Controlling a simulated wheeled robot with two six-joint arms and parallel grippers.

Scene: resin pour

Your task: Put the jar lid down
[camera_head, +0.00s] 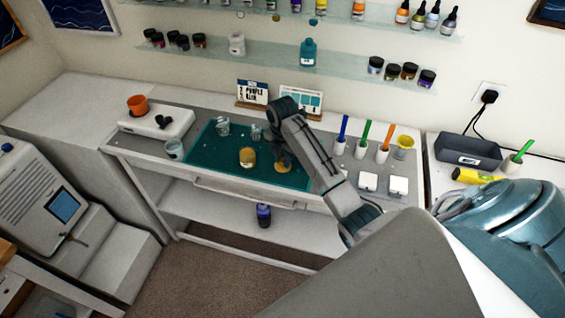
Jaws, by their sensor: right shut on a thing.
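The gold jar lid (283,168) is at the tip of my right gripper (281,161), at the front right part of the teal mat (210,156). My right gripper is shut on the lid and points down. I cannot tell whether the lid touches the mat or is just above it. An amber jar (247,157) stands upright on the mat, just left of the lid and apart from it. My forearm hides part of the mat's right side. My left gripper is not in view.
Clear cups (223,127) stand at the back of the mat. White holders with coloured sticks (364,146), a yellow cup (404,147) and white blocks (368,181) stand to the right. A scale with an orange cup (138,105) is at left. The mat's front left is free.

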